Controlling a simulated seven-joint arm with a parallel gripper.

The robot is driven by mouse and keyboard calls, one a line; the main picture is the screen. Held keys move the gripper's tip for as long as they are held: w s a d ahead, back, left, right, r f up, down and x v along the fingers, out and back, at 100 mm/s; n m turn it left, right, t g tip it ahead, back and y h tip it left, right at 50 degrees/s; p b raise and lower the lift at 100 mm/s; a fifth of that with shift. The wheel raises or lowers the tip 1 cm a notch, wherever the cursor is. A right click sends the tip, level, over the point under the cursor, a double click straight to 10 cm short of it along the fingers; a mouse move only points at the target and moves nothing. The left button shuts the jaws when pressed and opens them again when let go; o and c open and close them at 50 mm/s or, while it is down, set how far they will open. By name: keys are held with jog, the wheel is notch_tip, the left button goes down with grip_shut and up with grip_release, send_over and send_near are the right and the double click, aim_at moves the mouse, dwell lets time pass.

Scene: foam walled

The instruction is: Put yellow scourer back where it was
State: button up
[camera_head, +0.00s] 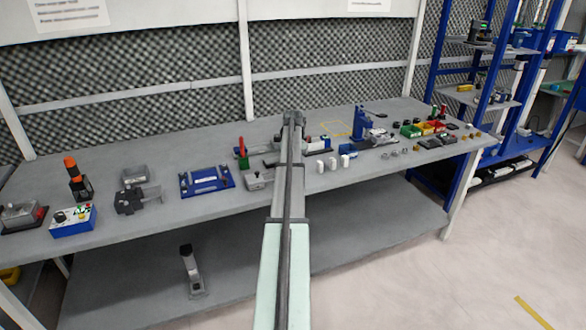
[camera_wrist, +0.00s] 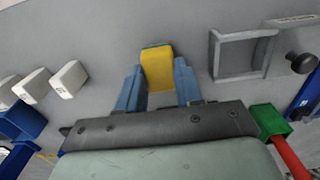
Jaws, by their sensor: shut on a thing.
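The yellow scourer (camera_wrist: 157,70), with a thin green edge at its far end, shows in the wrist view between the two blue fingers of my gripper (camera_wrist: 158,82). The fingers are shut on its sides. The grey bench top lies behind it; I cannot tell whether it touches the bench. In the head view my arm reaches over the workbench (camera_head: 380,180), and my gripper's fingers and the scourer are hidden.
White blocks (camera_wrist: 68,79) stand left in the wrist view; a square grey frame (camera_wrist: 240,55) and black knob (camera_wrist: 302,63) are right. A red handle with green block (camera_wrist: 270,120) is close at lower right. A yellow outline (camera_head: 336,129) marks the bench in the head view.

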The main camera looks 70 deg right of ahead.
jog(key=shift+f, duration=0.5)
jog(key=o, duration=1.1)
jog(key=shift+f, duration=0.1)
notch_tip(320, 180, up, 12)
